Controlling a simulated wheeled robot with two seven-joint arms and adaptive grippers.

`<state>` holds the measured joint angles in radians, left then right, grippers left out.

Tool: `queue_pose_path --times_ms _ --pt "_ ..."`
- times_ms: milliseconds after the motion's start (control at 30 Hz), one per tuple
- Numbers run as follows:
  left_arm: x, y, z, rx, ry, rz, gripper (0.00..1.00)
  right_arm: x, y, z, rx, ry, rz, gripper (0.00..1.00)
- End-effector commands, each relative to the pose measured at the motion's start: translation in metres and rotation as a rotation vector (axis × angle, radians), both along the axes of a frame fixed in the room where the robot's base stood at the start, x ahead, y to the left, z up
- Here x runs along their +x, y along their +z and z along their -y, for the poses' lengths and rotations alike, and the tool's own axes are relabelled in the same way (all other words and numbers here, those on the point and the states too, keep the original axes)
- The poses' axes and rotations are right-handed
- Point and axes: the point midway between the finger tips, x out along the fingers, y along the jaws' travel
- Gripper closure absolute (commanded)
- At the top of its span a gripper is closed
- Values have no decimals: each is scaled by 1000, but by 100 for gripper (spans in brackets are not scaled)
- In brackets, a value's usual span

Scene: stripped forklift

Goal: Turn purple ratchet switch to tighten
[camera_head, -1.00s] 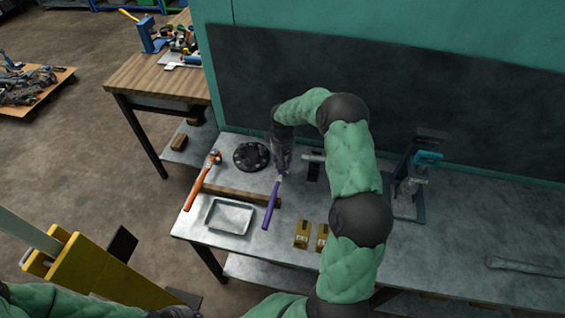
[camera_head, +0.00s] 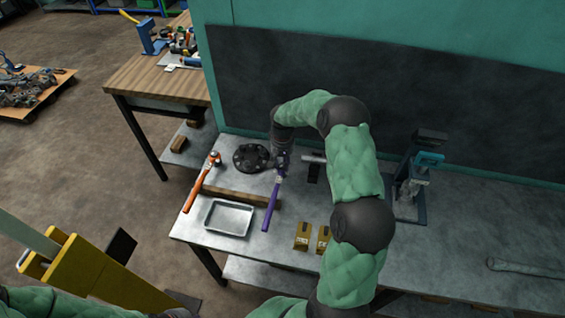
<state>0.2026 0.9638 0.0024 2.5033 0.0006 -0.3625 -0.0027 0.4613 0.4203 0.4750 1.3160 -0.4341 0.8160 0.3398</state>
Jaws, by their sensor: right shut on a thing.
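The purple ratchet (camera_head: 271,208) lies on the grey metal table, its handle pointing toward the table's front edge and its head toward the back. My right gripper (camera_head: 281,163) reaches down over the head end from behind and is shut on the ratchet there. The gripper and its fingers hide most of the head, and the switch is too small to make out. My left arm (camera_head: 75,302) shows only as a sleeve at the bottom left; its gripper is not visible.
An orange ratchet (camera_head: 199,190), a round black flange (camera_head: 251,157), a wooden strip (camera_head: 240,194), a metal tray (camera_head: 229,234) and yellow blocks (camera_head: 302,236) lie around the purple ratchet. A blue-handled press (camera_head: 412,185) stands to the right. The table beyond it is mostly clear.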

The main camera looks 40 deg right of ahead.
Motion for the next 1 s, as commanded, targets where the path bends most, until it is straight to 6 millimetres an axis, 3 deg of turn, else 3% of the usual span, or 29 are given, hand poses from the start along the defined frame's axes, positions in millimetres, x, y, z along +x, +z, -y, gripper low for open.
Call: queue_pose_path --times_ms 100,133,200,633,1000 --pt "0 0 0 0 0 0 100 0 1 0 0 0 1 100" --pt "0 0 0 0 0 0 100 0 1 0 0 0 1 60" --pt "0 0 0 0 0 0 100 0 0 0 0 0 1 44" --pt "0 0 0 0 0 0 100 1 7 0 0 1 1 44" --pt "0 0 0 0 0 0 100 1 73 0 -2 0 5 44"
